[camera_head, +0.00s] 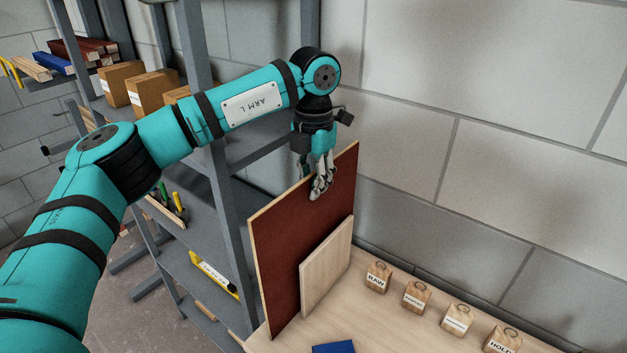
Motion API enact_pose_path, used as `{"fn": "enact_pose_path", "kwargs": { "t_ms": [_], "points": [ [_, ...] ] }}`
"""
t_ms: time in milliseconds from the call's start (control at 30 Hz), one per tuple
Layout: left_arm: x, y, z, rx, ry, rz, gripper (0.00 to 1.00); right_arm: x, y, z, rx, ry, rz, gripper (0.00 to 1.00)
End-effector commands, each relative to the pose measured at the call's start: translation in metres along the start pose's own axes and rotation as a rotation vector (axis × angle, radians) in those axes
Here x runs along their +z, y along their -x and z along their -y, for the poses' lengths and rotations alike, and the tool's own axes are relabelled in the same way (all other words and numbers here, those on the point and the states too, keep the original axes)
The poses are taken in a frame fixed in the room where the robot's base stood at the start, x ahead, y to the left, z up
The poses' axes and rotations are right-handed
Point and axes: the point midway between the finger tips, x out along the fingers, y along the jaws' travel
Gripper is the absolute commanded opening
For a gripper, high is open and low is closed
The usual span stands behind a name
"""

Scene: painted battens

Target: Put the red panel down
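The red panel (290,232) is a thin, upright board with a dark red face and pale wood edges. It stands at the left part of the pale wooden table (375,325). My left gripper (319,188) is at the panel's top edge, with finger parts over the red face, and looks shut on it. What lies behind the panel is hidden. A smaller bare wood panel (327,268) stands upright in front of the red face and covers its lower right part, so I cannot tell whether the red panel's whole bottom edge touches the table. My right gripper is not in view.
Several labelled wooden blocks, one reading RAW (377,277), stand in a row along the table's wall side. A blue piece (334,348) lies at the bottom edge. A grey shelf rack (232,240) with boxes (120,84) stands left. A block wall (500,130) is behind.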

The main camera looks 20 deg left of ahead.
Motion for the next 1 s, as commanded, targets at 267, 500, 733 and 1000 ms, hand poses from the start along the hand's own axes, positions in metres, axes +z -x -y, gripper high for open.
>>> {"fn": "enact_pose_path", "kwargs": {
  "t_ms": [267,500,733,1000],
  "points": [
    [0.0,0.0,0.0,0.0,0.0,0.0,0.33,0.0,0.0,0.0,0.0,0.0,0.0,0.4],
    [0.001,0.006,0.0,0.001,0.0,0.002,0.33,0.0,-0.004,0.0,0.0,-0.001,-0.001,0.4],
    [0.001,0.045,0.001,0.0,0.001,0.006,0.33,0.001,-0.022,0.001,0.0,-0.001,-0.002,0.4],
    [0.0,0.099,0.001,0.0,0.001,0.003,0.33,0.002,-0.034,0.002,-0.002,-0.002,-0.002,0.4]
  ]
}}
